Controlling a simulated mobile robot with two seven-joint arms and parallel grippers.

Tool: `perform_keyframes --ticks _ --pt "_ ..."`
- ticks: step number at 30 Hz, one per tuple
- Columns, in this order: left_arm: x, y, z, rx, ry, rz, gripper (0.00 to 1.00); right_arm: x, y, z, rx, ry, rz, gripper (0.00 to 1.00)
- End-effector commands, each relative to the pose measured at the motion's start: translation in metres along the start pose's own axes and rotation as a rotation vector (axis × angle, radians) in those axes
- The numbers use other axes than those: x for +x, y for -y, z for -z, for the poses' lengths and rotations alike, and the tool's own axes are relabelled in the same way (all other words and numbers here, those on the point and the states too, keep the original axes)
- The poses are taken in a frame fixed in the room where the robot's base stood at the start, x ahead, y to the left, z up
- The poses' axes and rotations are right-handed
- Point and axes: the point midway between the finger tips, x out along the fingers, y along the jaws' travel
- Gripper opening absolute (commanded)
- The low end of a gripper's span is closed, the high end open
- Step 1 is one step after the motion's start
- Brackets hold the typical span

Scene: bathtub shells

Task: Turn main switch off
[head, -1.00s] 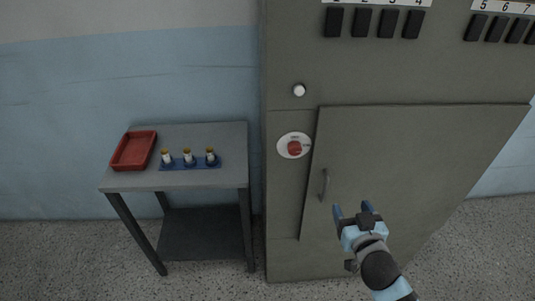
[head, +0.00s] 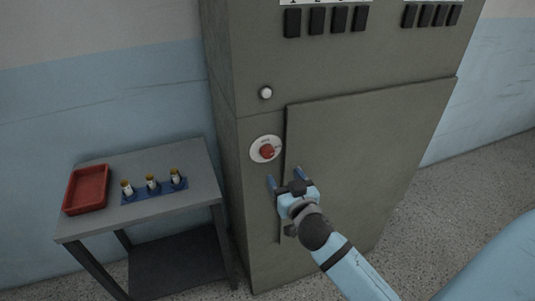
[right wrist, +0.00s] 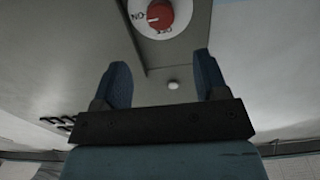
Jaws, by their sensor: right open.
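The main switch (head: 267,151) is a red knob on a round white plate, on the front of a grey cabinet (head: 345,65). In the right wrist view the red knob (right wrist: 160,15) shows at the top, with lettering on its plate; which mark the knob points to is hard to tell. My right gripper (head: 286,177) is open and empty, just below and a little right of the switch in the head view. In the right wrist view its two blue fingers (right wrist: 163,80) stand apart, with the knob beyond them. My left gripper is not in view.
The cabinet door (head: 365,140) is right of the switch, its handle hidden behind my gripper. A white button (head: 265,93) sits above the switch. Black switches (head: 316,20) line the top. A table (head: 200,165) at left holds a red tray (head: 87,189) and a blue holder (head: 155,193) with three cylinders.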

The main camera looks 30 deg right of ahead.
Motion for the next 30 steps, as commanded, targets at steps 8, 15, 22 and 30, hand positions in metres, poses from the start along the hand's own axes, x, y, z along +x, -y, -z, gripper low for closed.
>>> perform_keyframes --ticks 8,15,22,30 --pt "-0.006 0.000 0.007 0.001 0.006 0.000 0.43 0.062 0.001 0.003 -0.003 -0.002 0.001 0.67" --pt "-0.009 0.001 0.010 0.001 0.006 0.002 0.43 0.096 0.001 0.001 -0.001 0.001 0.001 0.67" --pt "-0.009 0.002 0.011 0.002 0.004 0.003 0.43 0.105 0.000 0.000 -0.001 0.001 0.001 0.67" --pt "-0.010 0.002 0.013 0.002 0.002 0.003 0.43 0.105 0.000 0.000 0.000 0.001 0.001 0.51"
